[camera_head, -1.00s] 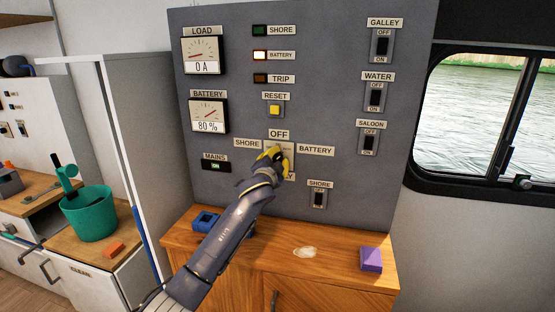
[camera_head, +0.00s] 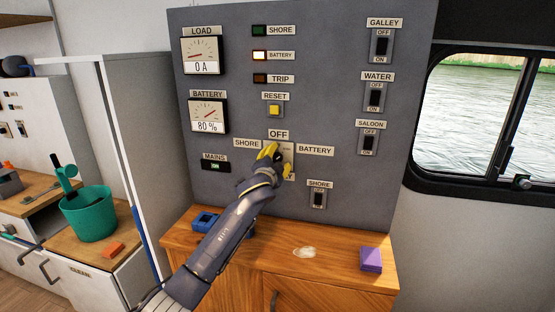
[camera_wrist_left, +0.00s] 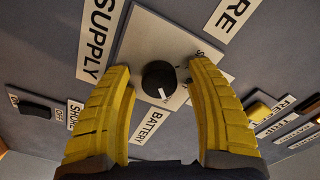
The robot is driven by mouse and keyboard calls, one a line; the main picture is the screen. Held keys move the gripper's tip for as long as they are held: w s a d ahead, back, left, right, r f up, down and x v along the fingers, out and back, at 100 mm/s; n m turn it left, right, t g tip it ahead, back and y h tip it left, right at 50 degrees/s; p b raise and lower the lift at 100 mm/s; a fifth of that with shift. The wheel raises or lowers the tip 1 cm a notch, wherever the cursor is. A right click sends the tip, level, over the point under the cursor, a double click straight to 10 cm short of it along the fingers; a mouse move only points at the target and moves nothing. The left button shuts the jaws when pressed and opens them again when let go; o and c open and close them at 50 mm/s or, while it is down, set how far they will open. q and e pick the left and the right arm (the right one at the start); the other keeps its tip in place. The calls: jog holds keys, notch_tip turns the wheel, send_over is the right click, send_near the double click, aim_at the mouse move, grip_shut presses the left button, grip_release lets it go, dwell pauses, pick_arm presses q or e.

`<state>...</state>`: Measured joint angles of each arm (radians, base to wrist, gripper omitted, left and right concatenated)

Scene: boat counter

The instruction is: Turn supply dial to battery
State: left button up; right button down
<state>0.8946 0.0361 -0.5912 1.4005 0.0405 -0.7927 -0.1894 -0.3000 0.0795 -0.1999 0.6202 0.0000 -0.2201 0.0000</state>
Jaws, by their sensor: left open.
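The supply dial is a round black knob (camera_wrist_left: 158,80) on a pale square plate (camera_wrist_left: 138,50). In the wrist view its white pointer mark faces the side with the BATTERY label (camera_wrist_left: 150,127). In the head view the plate (camera_head: 288,150) is partly covered by my gripper, and the knob is hidden. My left gripper (camera_head: 272,152) is open, its yellow fingers on either side of the knob in the wrist view (camera_wrist_left: 163,72). Gaps show between the knob and both fingers. The BATTERY lamp (camera_head: 274,56) is lit; the SHORE lamp (camera_head: 274,31) is dark. My right gripper is out of view.
A SHORE switch (camera_head: 318,198) sits below right of the dial, and a yellow RESET button (camera_head: 275,110) above it. Below the panel, the wooden counter (camera_head: 330,262) bears a blue object (camera_head: 205,221) and a purple block (camera_head: 371,259).

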pick_arm(q)
jog(key=v, duration=1.2)
dwell(0.3)
